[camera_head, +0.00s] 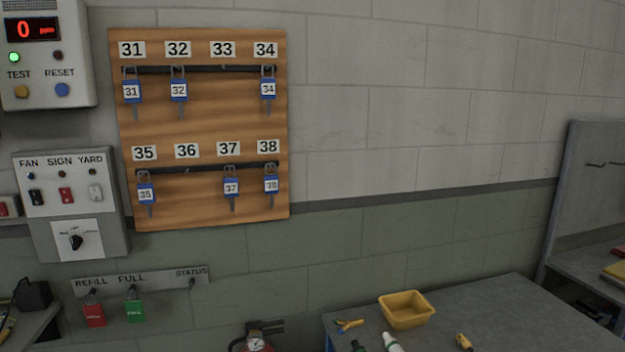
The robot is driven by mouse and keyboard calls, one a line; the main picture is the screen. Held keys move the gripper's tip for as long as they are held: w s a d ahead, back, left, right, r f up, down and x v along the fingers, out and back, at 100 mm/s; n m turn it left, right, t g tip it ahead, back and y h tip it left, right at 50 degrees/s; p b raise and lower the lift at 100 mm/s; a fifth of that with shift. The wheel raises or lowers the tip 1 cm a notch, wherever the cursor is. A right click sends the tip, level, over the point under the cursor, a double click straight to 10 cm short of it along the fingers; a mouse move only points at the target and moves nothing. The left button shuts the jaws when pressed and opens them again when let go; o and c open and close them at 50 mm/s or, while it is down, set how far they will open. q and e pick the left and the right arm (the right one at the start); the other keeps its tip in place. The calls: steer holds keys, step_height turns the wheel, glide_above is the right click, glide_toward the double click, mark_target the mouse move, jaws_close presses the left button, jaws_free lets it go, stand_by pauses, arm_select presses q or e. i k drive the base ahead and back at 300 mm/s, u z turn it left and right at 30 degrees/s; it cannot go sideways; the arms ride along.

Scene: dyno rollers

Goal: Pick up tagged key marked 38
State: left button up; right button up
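The wooden key board (205,215) is fixed to the wall at the left of centre. No key hangs under 33 or 36. Neither gripper is in view.
A panel with switches (70,200) and a gas display box (45,70) are left of the board. Red (94,315) and green (134,311) tags hang below. A grey table (500,315) with a yellow bin (406,311) stands lower right. The wall right of the board is bare.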

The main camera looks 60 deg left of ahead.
mark_target(271, 181)
steer(key=u, duration=0.6)
steer(key=i, duration=1.15)
steer(key=u, duration=0.85)
